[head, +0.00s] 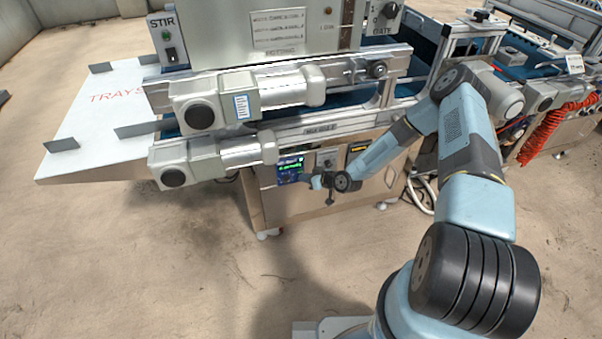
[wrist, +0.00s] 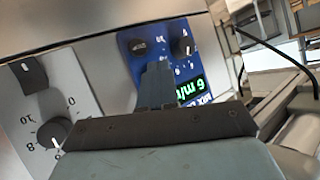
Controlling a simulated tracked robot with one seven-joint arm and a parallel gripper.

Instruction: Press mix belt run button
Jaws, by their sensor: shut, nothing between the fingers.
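The blue control panel with a green readout (head: 290,168) is on the front of the steel cabinet under the belts. In the wrist view this blue panel (wrist: 165,36) carries two dark knobs or controls, a lit green "6 m/m…" readout (wrist: 189,91) and lettering that starts "MIX". My gripper (head: 312,181) is just in front of the panel's right side in the head view. Its shut, empty fingers (wrist: 156,72) point at the panel and cover part of it. Contact cannot be told. I cannot make out the run button; the fingers may hide it.
A grey panel with a numbered dial (wrist: 52,134) and a dark switch (wrist: 30,74) is left of the blue panel in the wrist view. Two motors (head: 222,103) jut out above the cabinet (head: 325,198). A black cable (wrist: 275,50) shows at right. Floor in front is clear.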

